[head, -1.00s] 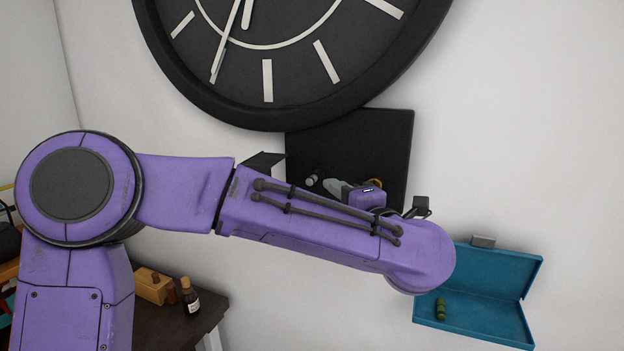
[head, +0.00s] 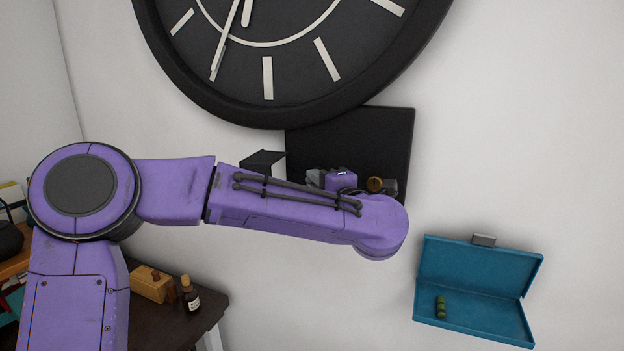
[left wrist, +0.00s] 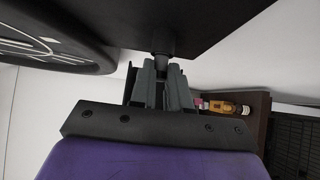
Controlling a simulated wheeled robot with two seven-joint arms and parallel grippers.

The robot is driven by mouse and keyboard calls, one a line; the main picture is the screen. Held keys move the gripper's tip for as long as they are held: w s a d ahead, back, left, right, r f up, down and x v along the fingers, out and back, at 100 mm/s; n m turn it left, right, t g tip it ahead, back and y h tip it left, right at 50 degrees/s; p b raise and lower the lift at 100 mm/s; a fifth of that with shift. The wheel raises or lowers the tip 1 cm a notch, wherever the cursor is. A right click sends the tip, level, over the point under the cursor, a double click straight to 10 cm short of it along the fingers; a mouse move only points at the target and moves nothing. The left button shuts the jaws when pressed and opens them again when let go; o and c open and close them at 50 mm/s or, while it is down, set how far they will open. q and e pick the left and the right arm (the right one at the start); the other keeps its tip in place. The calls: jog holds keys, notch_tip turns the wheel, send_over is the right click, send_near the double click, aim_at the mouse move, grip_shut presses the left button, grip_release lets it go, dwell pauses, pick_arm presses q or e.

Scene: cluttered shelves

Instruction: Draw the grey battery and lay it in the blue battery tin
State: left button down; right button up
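The blue battery tin (head: 480,325) stands open at the lower right in the head view, with a green battery (head: 440,308) inside at its left. A dark grey cylinder, apparently the grey battery (left wrist: 163,42), shows in the left wrist view against the black panel (head: 350,132) under the clock. My left gripper (left wrist: 163,68) has its two fingertips at the near end of this cylinder, one on each side. Whether they press on it cannot be made out. In the head view my left forearm and wrist hide most of this spot. My right gripper is out of view.
A big black wall clock (head: 270,112) hangs just above the panel. A brass-ended cylinder (head: 376,184) sits right of my gripper. A dark table (head: 205,315) with a small bottle (head: 190,295) and wooden block (head: 150,284) is lower left. Bare wall separates panel and tin.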

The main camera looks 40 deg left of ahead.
pick_arm(q)
jog(key=s+d+b, duration=0.1)
jog(key=s, duration=0.5)
jog(key=shift+d, duration=0.25)
dwell(0.6)
jog(key=shift+w, duration=0.1)
dwell(0.6)
jog(key=w+d+f+n+h+b, duration=0.2)
jog(key=w+d+f+h+b, duration=0.1)
jog(key=d, duration=0.9)
jog(key=w+d+f+n+h+b, duration=0.3)
jog(key=w+d+f+h+b, duration=0.1)
jog(key=d, duration=0.8)
jog(key=w+d+f+n+h+b, duration=0.3)
jog(key=w+d+f+h, duration=0.3)
jog(key=d, duration=0.5)
jog(key=shift+d+f+h+b, duration=0.2)
jog(key=shift+f+b, duration=0.1)
jog(key=shift+f, duration=0.4)
jog(key=shift+d+f+h+b, duration=0.2)
jog(key=shift+f+b, duration=0.05)
jog(key=shift+f, duration=0.45)
notch_tip(320, 180, down, 3)
jog(key=shift+w+d+r+n+b, duration=0.1)
jog(key=shift+r+n+b, duration=0.15)
jog(key=shift+b, duration=0.9)
jog(key=shift+f+b, duration=0.3)
jog(key=shift+f, duration=0.3)
jog(key=shift+r, duration=0.1)
